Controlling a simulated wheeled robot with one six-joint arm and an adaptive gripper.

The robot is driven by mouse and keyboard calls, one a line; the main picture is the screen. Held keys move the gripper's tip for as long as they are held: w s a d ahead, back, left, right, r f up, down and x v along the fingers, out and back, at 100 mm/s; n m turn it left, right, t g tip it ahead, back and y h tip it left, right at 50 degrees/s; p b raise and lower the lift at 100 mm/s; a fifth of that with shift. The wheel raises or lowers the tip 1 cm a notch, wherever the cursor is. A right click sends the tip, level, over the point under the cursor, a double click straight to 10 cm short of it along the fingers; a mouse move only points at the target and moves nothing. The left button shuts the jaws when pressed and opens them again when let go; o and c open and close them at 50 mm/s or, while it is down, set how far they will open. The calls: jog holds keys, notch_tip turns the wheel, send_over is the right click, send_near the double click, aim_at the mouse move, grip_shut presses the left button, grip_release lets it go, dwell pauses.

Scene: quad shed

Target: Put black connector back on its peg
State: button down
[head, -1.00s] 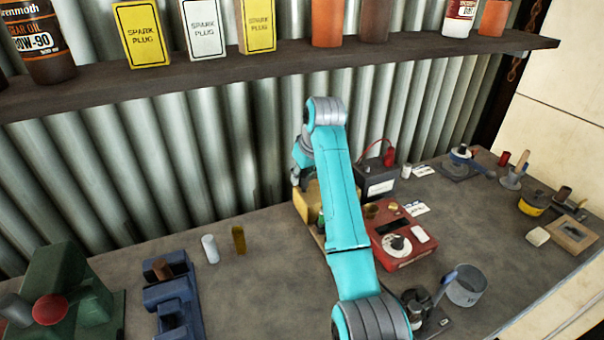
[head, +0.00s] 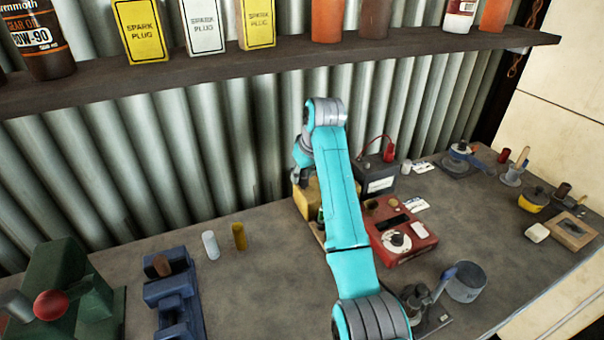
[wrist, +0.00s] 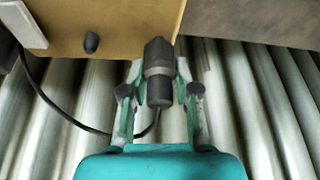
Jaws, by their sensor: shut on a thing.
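The black connector (wrist: 158,75) is between the two fingers of my gripper (wrist: 160,93) in the wrist view. My gripper is shut on it, and its dark tip overlaps the edge of a tan-yellow board or box (wrist: 120,22). A black cable (wrist: 40,90) loops below and left of it. A short dark stub, which looks like the peg (wrist: 90,42), stands on the tan face left of the connector, apart from it. In the head view the yellow box (head: 308,203) is partly behind my arm, and the connector cannot be made out.
Corrugated metal wall (head: 230,130) stands close behind. A dark shelf (head: 270,70) with bottles and spark plug boxes runs above. A red device (head: 402,245) and a dark battery (head: 378,176) sit right of my arm. The bench between the blue vise (head: 172,295) and my arm is mostly clear.

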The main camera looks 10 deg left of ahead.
jog(key=shift+f, duration=0.5)
dwell(0.4)
jog(key=shift+c, duration=1.9)
grip_release()
jog(key=shift+r, duration=0.15)
jog(key=shift+r, duration=3.35)
